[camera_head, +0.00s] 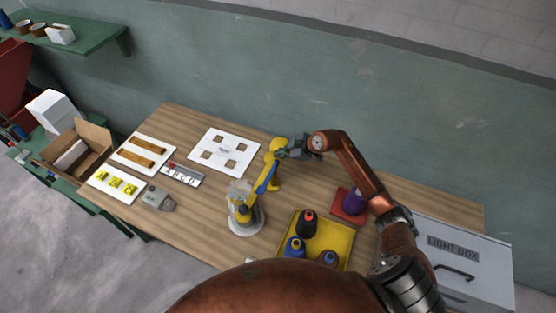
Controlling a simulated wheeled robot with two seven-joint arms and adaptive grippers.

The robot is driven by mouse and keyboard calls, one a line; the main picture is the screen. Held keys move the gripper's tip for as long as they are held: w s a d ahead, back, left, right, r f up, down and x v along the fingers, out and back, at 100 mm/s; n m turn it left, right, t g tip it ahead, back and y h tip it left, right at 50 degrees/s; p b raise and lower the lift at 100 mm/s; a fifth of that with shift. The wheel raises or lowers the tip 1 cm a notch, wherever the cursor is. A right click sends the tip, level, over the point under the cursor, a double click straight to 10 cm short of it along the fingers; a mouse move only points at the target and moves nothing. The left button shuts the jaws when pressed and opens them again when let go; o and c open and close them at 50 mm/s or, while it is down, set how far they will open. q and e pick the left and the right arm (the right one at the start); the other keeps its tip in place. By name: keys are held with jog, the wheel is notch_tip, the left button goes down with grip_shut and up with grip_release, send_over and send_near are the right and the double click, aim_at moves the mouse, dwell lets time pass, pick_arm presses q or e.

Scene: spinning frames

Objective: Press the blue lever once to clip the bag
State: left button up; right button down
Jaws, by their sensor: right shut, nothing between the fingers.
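A bag-clipping device with a pale round base (248,228) stands near the middle of the wooden table. A blue lever (265,178) slants up and to the right from it. A clear, crumpled bag (238,188) shows at the device's left side; its lower part is hard to make out. Yellow parts (272,158) rise above the lever's upper end. My right gripper (282,151) is shut and empty, beside or over these yellow parts, above the blue lever. I cannot tell whether it touches them. My left gripper is out of view.
A yellow tray (345,236) with several dark spools lies right of the device. A red pad (338,213) bears a purple spool (354,202). A white board (222,152) with brown squares lies behind left. A grey light box (480,240) stands at the right.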

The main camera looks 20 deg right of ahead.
jog(key=shift+f, duration=0.15)
dwell(0.5)
jog(key=shift+s+f+p, duration=0.1)
jog(key=shift+f+p, duration=0.15)
jog(key=shift+p, duration=0.05)
